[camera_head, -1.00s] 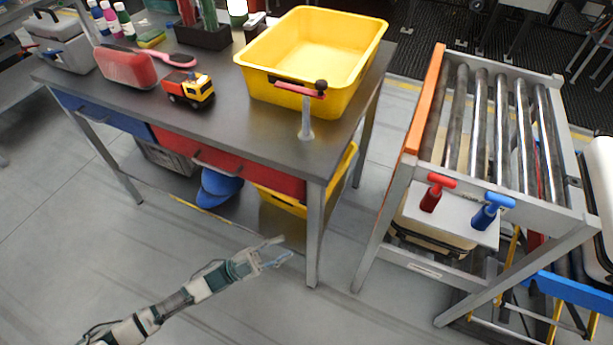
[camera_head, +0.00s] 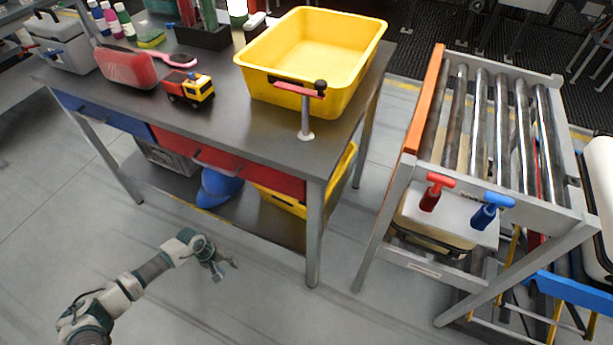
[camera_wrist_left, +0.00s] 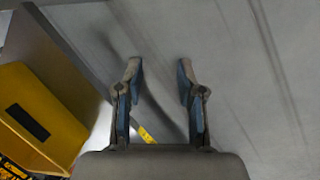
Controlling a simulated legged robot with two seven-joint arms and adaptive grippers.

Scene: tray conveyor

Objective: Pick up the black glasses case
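I cannot make out a black glasses case for certain in either view. A small dark item with a pale top (camera_head: 254,26) lies at the back of the table, left of the yellow bin, too small to identify. My left gripper (camera_head: 224,270) is low over the floor in front of the table, away from the tabletop objects. In the left wrist view its two fingers (camera_wrist_left: 159,70) are apart, with only grey floor between them. It is open and empty. My right gripper is not in view.
The table (camera_head: 255,130) holds a yellow bin (camera_head: 262,88), a toy truck (camera_head: 188,88), a red case (camera_head: 128,68), a hairbrush and bottles. A roller conveyor (camera_head: 480,130) stands at right. The floor before the table is clear.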

